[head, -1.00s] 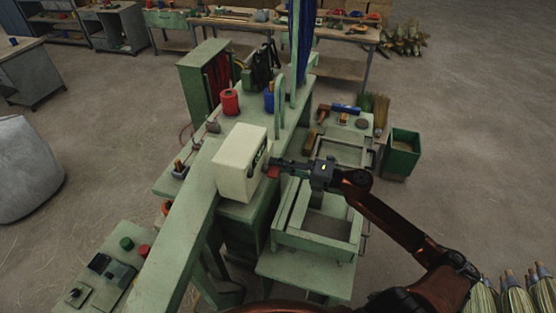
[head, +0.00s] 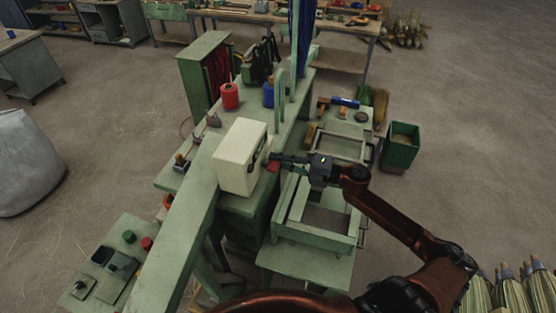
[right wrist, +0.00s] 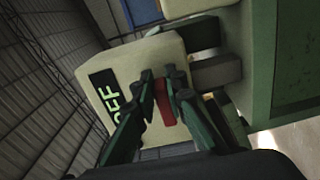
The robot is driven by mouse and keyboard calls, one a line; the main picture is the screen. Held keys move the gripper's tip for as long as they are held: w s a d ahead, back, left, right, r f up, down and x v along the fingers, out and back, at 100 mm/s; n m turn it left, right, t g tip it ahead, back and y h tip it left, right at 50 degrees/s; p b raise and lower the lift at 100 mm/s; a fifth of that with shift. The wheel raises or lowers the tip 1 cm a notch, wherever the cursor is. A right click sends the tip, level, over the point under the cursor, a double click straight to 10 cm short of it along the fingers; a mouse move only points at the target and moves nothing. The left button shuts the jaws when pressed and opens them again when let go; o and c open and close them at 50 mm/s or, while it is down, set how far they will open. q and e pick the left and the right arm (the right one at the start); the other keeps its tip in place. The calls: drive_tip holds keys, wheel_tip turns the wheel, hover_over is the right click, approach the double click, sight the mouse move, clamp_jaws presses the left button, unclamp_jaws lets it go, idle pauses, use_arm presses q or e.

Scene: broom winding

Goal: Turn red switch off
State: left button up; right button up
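The cream switch box (head: 236,160) sits on the green machine beam, with a dark label on its right face. In the right wrist view the box (right wrist: 140,64) shows the dark label reading OFF (right wrist: 110,98) in light letters. The red switch (head: 272,167) is at the box's right side. In the right wrist view the red switch (right wrist: 164,104) lies between the two fingers and fills the narrow gap. My right gripper (head: 282,161) reaches the box from the right, its fingers drawn in on the switch. The switch's base is partly hidden by the fingers. My left gripper is out of view.
A green tray frame (head: 318,232) stands under my right arm. Red (head: 229,96) and blue (head: 269,95) spools stand behind the box. A button panel (head: 105,262) is at lower left, a green bin (head: 400,148) at right.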

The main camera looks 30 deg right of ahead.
drive_tip(key=o, duration=0.4)
drive_tip(key=shift+o, duration=0.2)
drive_tip(key=v, duration=1.2)
drive_tip(key=shift+d, duration=0.1)
